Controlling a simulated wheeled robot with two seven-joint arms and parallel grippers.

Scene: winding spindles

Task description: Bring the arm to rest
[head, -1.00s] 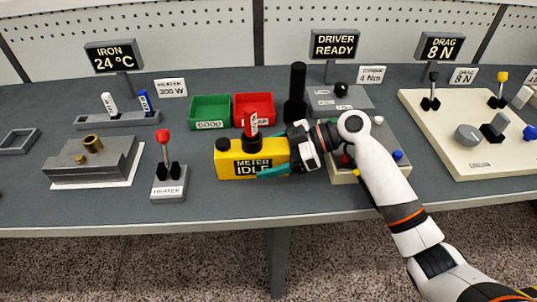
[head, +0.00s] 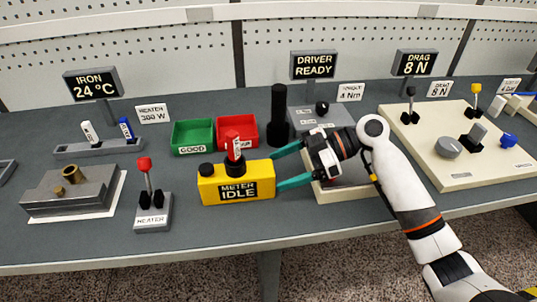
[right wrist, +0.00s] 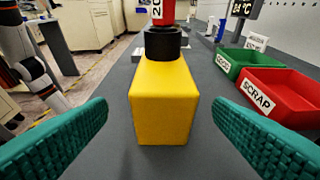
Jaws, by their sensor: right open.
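My right gripper (head: 290,166) is open, with its teal fingers spread at the right end of the yellow meter (head: 208,188). In the right wrist view the fingers (right wrist: 185,135) stand apart on either side of the meter's yellow end (right wrist: 164,105), with gaps to both. The meter reads "METER IDLE" and stands on the grey bench. A red piece with a white label (head: 233,144) stands upright in the black holder on top of the meter. The gripper holds nothing. My left gripper is not in the head view.
Behind the meter are the green GOOD bin (head: 193,138) and a red bin (head: 237,132), marked SCRAP in the wrist view. A black cylinder (head: 279,115) stands beside them. The heater switch (head: 152,210) is left of the meter. The cream drag board (head: 452,180) is at right.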

